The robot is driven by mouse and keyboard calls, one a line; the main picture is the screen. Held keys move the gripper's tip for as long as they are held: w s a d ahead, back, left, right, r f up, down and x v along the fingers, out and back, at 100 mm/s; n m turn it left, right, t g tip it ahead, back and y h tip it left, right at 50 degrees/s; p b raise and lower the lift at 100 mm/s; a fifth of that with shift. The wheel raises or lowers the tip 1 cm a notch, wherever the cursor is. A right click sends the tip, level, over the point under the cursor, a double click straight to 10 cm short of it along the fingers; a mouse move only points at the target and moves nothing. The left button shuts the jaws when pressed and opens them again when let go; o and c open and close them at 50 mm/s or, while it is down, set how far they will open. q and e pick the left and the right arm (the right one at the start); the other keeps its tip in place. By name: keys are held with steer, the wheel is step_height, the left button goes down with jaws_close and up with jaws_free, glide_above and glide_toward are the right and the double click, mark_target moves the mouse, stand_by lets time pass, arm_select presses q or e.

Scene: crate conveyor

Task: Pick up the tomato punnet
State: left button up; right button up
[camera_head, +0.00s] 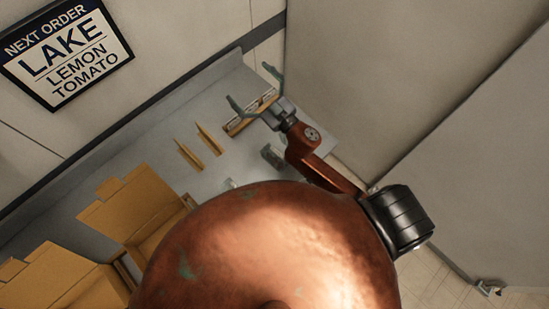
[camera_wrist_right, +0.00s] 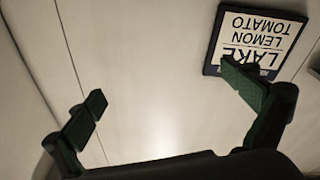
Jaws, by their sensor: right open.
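I cannot make out a tomato punnet for certain in either view. My right gripper (camera_head: 251,86) is open and empty at the top middle of the head view, over the far end of the grey counter. Its two spread fingers also show in the right wrist view (camera_wrist_right: 163,92), with only wall between them. A small greyish object (camera_head: 271,155) stands on the counter beside my right arm; I cannot tell what it is. Much of the near counter is hidden behind my own copper-coloured arm. My left gripper is not in view.
A wooden holder (camera_head: 240,124) lies just below the right gripper, with wooden dividers (camera_head: 208,139) to its left. Open cardboard boxes (camera_head: 142,202) stand at lower left. A sign (camera_head: 69,52) reading NEXT ORDER, LAKE, LEMON, TOMATO hangs on the wall behind.

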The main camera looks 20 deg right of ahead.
steer(key=s+a+r+n+g+y, duration=0.2)
steer(key=s+a+n+g+y, duration=0.1)
steer(key=a+n+y, duration=0.3)
steer(key=s+a+r+n+g+y, duration=0.1)
steer(key=s+a+n+g+y, duration=0.25)
steer(key=a, duration=0.55)
steer(key=s+a+f+n+g+y, duration=0.1)
steer(key=s+a+f+n+g, duration=0.25)
steer(key=a+g, duration=0.2)
steer(key=n+g+h, duration=0.2)
steer(key=g+h, duration=0.5)
steer(key=h, duration=1)
glide_above(275, 154)
steer(key=f, duration=1.6)
steer(key=f+p, duration=0.1)
steer(key=f, duration=0.7)
steer(key=shift+a+f, duration=0.2)
steer(key=shift+a, duration=0.2)
steer(key=shift+d+f, duration=0.25)
steer(key=shift+f, duration=0.55)
step_height(275, 154, down, 5)
steer(key=shift+s+f+p, duration=0.1)
steer(key=shift+p, duration=1.05)
steer(key=shift+f, duration=0.45)
